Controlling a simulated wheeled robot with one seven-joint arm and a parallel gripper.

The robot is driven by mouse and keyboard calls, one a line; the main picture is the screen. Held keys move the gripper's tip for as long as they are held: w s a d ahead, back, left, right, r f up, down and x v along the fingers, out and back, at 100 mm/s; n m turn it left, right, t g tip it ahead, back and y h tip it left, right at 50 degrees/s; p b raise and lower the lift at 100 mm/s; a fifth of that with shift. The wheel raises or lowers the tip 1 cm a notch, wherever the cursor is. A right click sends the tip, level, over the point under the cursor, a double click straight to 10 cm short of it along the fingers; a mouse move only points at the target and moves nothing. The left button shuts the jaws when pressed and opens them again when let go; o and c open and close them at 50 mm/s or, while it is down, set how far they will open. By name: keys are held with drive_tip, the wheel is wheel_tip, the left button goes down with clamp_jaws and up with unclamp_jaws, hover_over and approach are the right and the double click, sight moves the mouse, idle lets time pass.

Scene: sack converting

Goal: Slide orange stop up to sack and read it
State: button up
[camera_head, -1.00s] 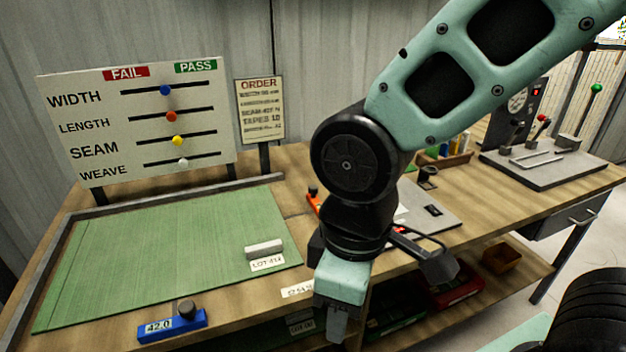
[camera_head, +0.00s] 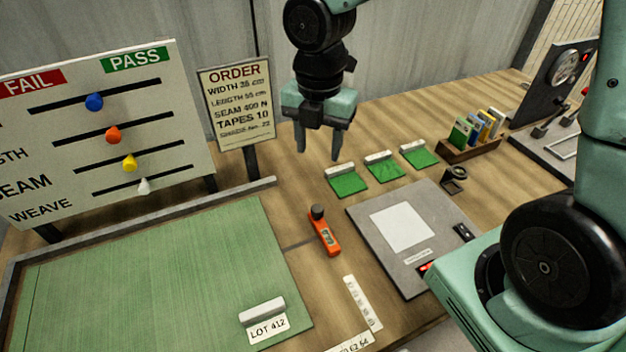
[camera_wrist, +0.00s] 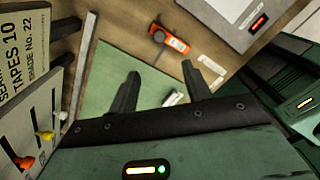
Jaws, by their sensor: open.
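The orange stop (camera_head: 323,232) has a black knob and a small readout too small to read. It sits on the wooden bench just off the right edge of the sack, and shows near the top of the wrist view (camera_wrist: 170,40). The green sack (camera_head: 160,270) lies flat at the left, with a LOT 412 tag (camera_head: 265,325) and a pale bar at its right end. My gripper (camera_head: 319,156) is open and empty, raised above the bench behind the stop, fingers pointing down. In the wrist view its fingertips (camera_wrist: 160,78) show over the sack. The blue stop is out of frame.
A FAIL/PASS board (camera_head: 110,125) with coloured sliders and an ORDER sign (camera_head: 237,105) stand behind the sack. Three green swatches (camera_head: 384,166) lie at the back. A grey plate (camera_head: 430,205) with a white square is right of the stop. A ruler strip (camera_head: 362,303) lies in front.

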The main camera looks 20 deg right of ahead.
sight(317, 208)
wheel_tip(317, 208, down, 17)
drive_tip(key=shift+d+f+b, duration=0.1)
drive_tip(key=shift+f+b, duration=0.1)
drive_tip(key=shift+b, duration=0.7)
drive_tip(key=c, duration=0.8)
